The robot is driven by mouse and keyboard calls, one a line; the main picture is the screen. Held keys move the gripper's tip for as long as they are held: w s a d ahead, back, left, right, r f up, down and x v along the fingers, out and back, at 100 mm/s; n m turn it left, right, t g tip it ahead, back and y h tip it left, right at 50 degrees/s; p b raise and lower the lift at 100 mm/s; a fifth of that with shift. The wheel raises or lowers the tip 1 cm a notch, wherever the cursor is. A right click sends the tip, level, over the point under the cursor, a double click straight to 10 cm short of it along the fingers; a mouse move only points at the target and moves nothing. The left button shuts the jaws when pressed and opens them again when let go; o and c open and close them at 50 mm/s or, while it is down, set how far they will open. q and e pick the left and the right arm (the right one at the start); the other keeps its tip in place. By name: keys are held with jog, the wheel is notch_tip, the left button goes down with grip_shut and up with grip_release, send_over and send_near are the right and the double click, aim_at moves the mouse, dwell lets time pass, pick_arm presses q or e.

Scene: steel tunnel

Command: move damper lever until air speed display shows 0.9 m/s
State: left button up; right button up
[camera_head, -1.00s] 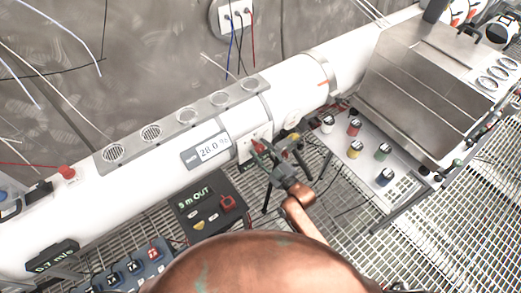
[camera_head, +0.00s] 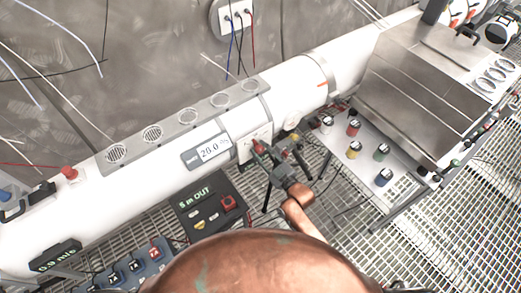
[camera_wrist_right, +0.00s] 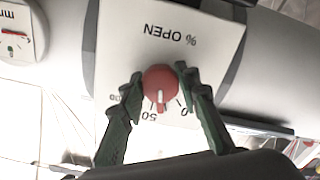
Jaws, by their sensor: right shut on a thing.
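The damper lever shows in the right wrist view as a round red knob (camera_wrist_right: 160,88) with a white mark. It sits on a white plate (camera_wrist_right: 150,35) marked "% OPEN", with "50" and "0" near the knob. My right gripper (camera_wrist_right: 160,80) is shut on the knob, one dark green finger on each side. In the head view the right gripper (camera_head: 277,157) is at the pipe's front side, partly hiding the lever. The air speed display (camera_head: 55,255) at the lower left reads 0.9 m/s. My left gripper is not in view.
The white pipe (camera_head: 300,85) crosses the view and carries a percent display (camera_head: 208,151), whose digits look like 20.0. A black box (camera_head: 212,205) reading "5 m OUT" stands below it.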

jog(key=o, duration=1.2)
jog(key=shift+c, duration=0.2)
jog(key=v, duration=1.2)
